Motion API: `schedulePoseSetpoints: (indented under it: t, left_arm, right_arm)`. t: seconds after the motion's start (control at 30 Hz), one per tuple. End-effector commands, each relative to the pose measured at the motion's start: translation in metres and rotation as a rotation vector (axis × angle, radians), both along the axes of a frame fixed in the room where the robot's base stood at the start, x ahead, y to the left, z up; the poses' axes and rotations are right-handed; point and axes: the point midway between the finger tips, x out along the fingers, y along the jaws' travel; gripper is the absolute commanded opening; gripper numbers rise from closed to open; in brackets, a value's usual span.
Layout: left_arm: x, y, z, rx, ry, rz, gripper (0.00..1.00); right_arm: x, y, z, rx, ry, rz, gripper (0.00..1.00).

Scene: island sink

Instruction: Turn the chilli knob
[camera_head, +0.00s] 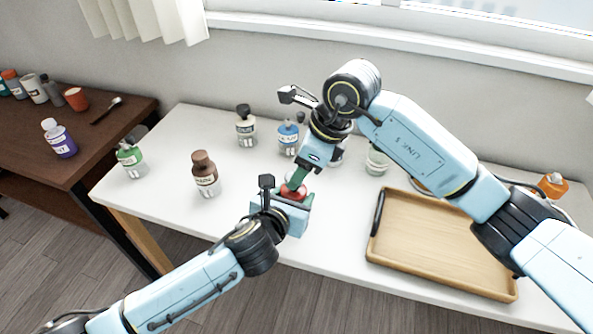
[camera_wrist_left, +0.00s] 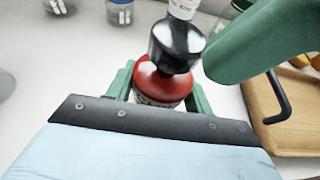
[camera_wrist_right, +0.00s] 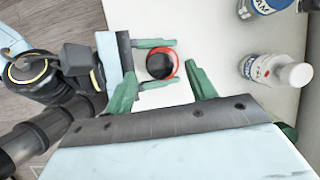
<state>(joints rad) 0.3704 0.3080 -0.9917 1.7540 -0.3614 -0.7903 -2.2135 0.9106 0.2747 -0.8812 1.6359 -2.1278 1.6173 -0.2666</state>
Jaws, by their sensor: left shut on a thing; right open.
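The chilli bottle is red with a shiny black knob on top. In the head view its red body (camera_head: 293,191) sits in my left gripper (camera_head: 290,197) near the table's front edge. In the left wrist view the green fingers are shut around the red body (camera_wrist_left: 163,86), with the black knob (camera_wrist_left: 177,45) above them. My right gripper (camera_head: 298,178) reaches down from above and is open. In the right wrist view the knob (camera_wrist_right: 160,66) lies between and slightly beyond the spread fingers of my right gripper (camera_wrist_right: 160,82). The label is mostly hidden.
A wooden tray (camera_head: 440,240) with a dark handle stands to the right. A brown bottle (camera_head: 205,175), a green bottle (camera_head: 131,158) and a blue bottle (camera_head: 288,138) stand on the white table (camera_head: 240,205). A brown side table (camera_head: 75,145) is at left.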

Motion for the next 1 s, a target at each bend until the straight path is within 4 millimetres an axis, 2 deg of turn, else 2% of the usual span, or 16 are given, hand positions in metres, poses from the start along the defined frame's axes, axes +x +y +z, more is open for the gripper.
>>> schedulePoseSetpoints:
  t: [0.2,0.53,0.9,1.0]
  left_arm:
    - [0.0,0.0,0.0,0.001,0.001,0.001,0.26]
    - [0.0,0.0,0.0,0.001,0.001,0.001,0.26]
    - [0.0,0.0,0.0,0.001,0.001,0.001,0.26]
    - [0.0,0.0,0.0,0.001,0.001,0.001,0.26]
  right_arm:
    - [0.003,0.008,-0.021,0.0,0.0,0.0,0.56]
    - [0.003,0.01,-0.024,0.0,0.0,0.001,0.56]
    - [0.003,0.01,-0.024,0.0,0.0,0.001,0.11]
    - [0.003,0.01,-0.023,-0.001,-0.001,-0.008,0.1]
